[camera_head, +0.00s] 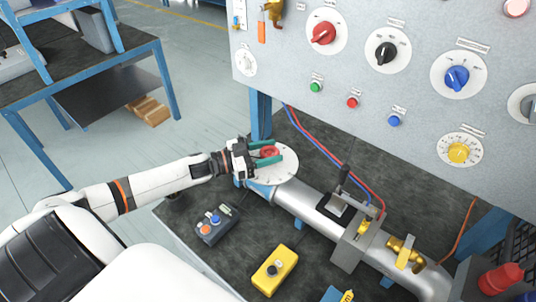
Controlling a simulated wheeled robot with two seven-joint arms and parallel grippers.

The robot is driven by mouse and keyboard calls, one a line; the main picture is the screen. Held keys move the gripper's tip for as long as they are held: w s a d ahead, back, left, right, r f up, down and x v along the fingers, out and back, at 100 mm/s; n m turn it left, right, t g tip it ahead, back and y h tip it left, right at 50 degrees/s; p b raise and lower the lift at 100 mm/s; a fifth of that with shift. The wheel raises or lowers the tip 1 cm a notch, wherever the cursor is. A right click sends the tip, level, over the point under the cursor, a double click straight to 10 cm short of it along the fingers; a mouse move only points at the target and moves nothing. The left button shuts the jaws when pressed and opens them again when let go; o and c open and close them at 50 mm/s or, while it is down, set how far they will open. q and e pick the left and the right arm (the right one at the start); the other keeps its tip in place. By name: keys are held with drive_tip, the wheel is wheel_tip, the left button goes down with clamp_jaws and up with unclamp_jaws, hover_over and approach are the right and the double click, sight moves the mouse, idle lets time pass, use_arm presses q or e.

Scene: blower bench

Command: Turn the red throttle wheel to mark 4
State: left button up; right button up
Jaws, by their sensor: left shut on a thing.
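The red throttle wheel (270,152) sits on a round white dial plate (285,172) over the left end of a grey pipe. My left gripper (268,154) reaches in from the left and is shut on the wheel, with its green fingers on either side of it. The marks on the plate are too small to read, so I cannot tell the wheel's setting. My right gripper is not in view.
A grey panel (340,75) with colored knobs and buttons stands behind the bench. A dark box with buttons (218,224) and a yellow box (274,270) lie in front of the pipe (312,206). A clamp lever (344,178) stands right of the dial.

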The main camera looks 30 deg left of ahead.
use_arm(q)
drive_tip(key=shift+m+g+h+b, duration=0.3)
drive_tip(key=shift+m+g+h, duration=0.2)
drive_tip(key=shift+h, duration=0.1)
drive_tip(key=o, duration=0.8)
drive_tip(key=shift+o, duration=0.9)
drive_tip(key=shift+w+d, duration=0.1)
drive_tip(key=shift+w, duration=0.1)
drive_tip(key=shift+s, duration=0.1)
drive_tip(key=b+v, duration=0.1)
drive_tip(key=v, duration=0.5)
drive_tip(key=shift+f, duration=0.15)
drive_tip(key=shift+s+a, duration=0.45)
drive_tip(key=shift+a, duration=0.1)
